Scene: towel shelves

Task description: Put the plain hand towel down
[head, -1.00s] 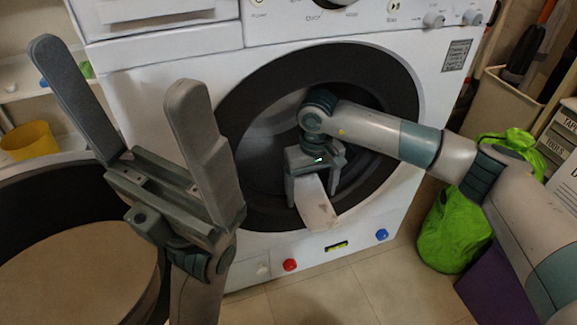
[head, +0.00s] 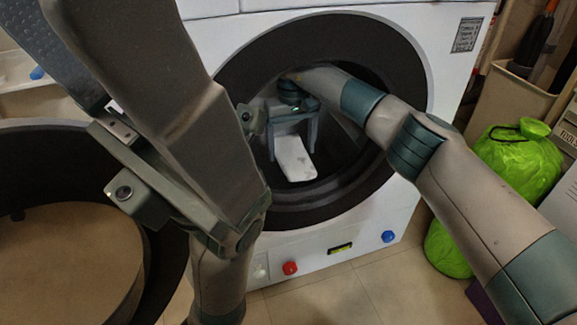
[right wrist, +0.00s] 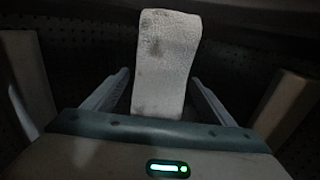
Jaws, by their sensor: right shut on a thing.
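The plain hand towel (head: 296,160) is a small white folded strip inside the washing machine's drum. My right gripper (head: 292,138) reaches in through the round door opening and is shut on it. In the right wrist view the towel (right wrist: 166,62), pale with a few grey spots, sticks out ahead between the two fingers of my right gripper (right wrist: 158,95). I cannot tell whether the towel touches the drum's wall. My left gripper (head: 98,75) is close to the head camera at the left, its fingers apart and nothing seen between them.
The washing machine (head: 350,232) has a dark door ring (head: 408,80) close around my right arm. Its round door (head: 150,265) stands open at the left. A green bag (head: 515,165) stands to the right, beside a beige bin (head: 513,100).

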